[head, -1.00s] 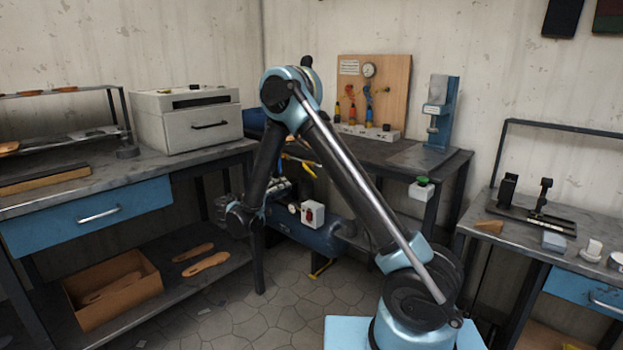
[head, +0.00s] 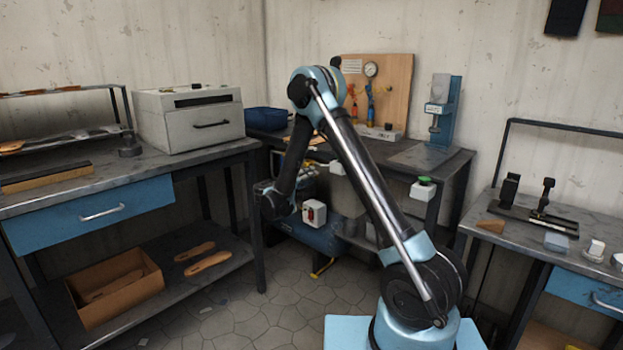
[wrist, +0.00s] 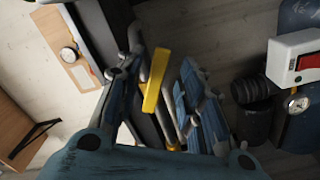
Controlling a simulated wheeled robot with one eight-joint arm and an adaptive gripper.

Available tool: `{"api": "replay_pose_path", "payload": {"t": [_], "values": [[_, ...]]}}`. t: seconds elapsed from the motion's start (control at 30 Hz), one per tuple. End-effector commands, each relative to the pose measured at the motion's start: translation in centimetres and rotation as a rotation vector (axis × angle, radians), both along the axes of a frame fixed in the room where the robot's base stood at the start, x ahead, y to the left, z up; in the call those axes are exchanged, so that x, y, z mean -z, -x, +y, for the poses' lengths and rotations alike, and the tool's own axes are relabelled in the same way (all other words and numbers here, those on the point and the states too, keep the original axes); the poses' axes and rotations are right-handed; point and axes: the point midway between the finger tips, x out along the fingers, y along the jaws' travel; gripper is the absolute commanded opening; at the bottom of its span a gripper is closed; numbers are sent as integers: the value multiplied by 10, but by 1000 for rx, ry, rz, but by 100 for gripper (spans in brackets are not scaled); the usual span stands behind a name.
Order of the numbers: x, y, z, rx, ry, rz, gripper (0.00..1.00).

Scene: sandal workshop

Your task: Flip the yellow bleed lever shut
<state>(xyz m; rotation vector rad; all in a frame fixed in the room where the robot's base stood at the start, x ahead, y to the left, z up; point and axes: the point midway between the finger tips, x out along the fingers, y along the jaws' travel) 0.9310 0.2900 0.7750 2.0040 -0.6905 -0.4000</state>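The yellow bleed lever (wrist: 155,80) shows in the wrist view as a flat yellow bar, close in front of my gripper (wrist: 161,68). My gripper is open, with one finger on each side of the lever in the picture. I see no clear contact, and depth is hard to judge. In the head view I cannot make out the lever behind my arm. There my wrist hangs near the blue compressor tank (head: 318,236) under the back bench. The tank also shows at the right of the wrist view (wrist: 303,130).
The back bench (head: 420,155) stands above the tank. A left bench (head: 215,155) with a shelf is close to my wrist. Floor in front is clear.

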Motion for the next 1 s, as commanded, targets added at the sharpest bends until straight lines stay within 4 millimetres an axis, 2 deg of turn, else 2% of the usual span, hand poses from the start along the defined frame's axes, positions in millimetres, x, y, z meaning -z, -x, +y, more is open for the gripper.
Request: {"api": "replay_pose_path", "payload": {"t": [0.2, 0.53, 0.57, 0.7, 1.0], "values": [[0, -15, -11, 0, 0, 0, 35], [0, -17, -13, 0, 0, 0, 35], [0, -17, -13, 0, 0, 0, 33], [0, -17, -13, 0, 0, 0, 1], [1, -16, -9, -4, -5, -2, 0]]}}
